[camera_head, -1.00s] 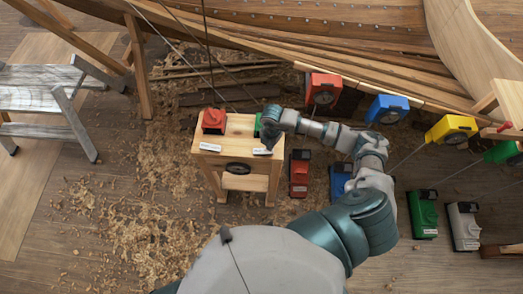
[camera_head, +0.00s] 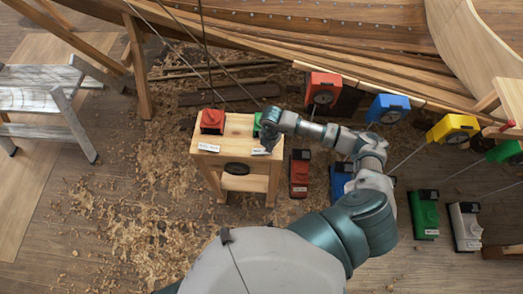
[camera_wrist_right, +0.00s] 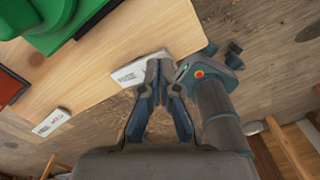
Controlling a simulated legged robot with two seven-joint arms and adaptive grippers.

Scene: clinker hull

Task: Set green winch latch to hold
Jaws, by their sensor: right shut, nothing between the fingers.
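A small wooden stand (camera_head: 238,135) carries a red block (camera_head: 212,121) at its left and a green block (camera_head: 257,124) at its right. My right arm partly hides the green block. In the right wrist view the green block (camera_wrist_right: 85,22) is at the upper left, on the wooden top. A white label (camera_wrist_right: 142,69) lies at the top's edge in front of it. My right gripper (camera_wrist_right: 160,66) is shut and empty, its fingertips at or just over this label, apart from the green block. It also shows in the head view (camera_head: 267,142). I cannot make out a latch lever. My left gripper is out of view.
Red (camera_head: 323,87), blue (camera_head: 388,108) and yellow (camera_head: 452,129) winch-like boxes line the hull planks. Several coloured blocks, such as a green one (camera_head: 424,215), stand on the floor. A stepladder (camera_head: 45,95) is at left. Shavings cover the floor around the stand.

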